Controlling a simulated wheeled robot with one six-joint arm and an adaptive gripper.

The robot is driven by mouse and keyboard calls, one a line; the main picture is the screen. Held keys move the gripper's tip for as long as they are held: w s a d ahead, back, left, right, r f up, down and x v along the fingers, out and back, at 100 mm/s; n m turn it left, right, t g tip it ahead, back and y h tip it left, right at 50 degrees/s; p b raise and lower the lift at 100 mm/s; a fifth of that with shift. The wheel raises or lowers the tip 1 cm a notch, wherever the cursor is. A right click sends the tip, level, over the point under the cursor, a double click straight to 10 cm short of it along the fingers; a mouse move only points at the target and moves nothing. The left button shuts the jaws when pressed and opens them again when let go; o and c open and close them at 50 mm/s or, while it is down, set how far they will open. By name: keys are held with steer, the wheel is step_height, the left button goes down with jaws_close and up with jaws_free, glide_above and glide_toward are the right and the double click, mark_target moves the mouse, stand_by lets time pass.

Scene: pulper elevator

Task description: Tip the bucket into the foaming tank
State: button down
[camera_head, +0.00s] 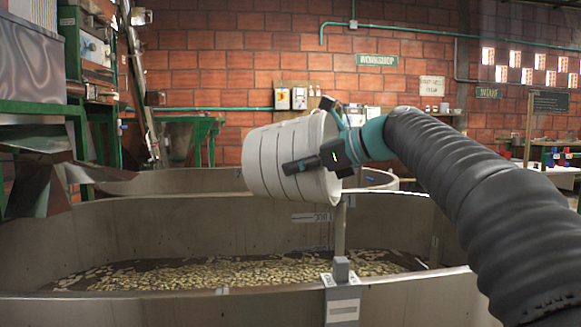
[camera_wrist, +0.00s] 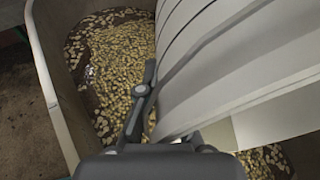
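The white ribbed bucket (camera_head: 283,150) is in the air over the tank, lying over on its side and tilted. I cannot tell whether anything is inside it. My gripper (camera_head: 310,138) is at the bucket's right end, with its dark fingers around the wall. The foaming tank (camera_head: 140,232) is a large grey oval metal tank in the foreground, with pale pieces (camera_head: 235,272) in dark liquid on its bottom. In the wrist view, the bucket's wall (camera_wrist: 225,75) fills the right side. One finger (camera_wrist: 139,100) lies along it, above the pale pieces (camera_wrist: 110,60).
A second round tank (camera_head: 185,180) stands behind. A post with a grey block (camera_head: 341,270) rises at the tank's near rim. Machinery (camera_head: 88,50) stands at the left, and a brick wall (camera_head: 220,60) closes the back.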

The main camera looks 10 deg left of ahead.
steer(key=d+y, duration=0.1)
steer(key=d+f+t+y, duration=0.1)
steer(key=shift+s+d+f+y, duration=0.2)
steer(key=shift+f+y, duration=0.05)
steer(key=shift+y, duration=0.05)
steer(key=shift+s+d+r+m+t+y, duration=0.15)
steer(key=shift+d+m+t+y, duration=0.1)
steer(key=shift+d+y, duration=0.45)
steer(key=shift+s+d+r+m+t+y, duration=0.1)
steer(key=shift+d+m+t+y, duration=0.1)
steer(key=shift+d+y, duration=0.5)
steer(key=shift+s+d+r+m+t+y, duration=0.15)
steer(key=shift+d+t+y, duration=0.1)
steer(key=shift+d+y, duration=0.45)
stand_by(0.3)
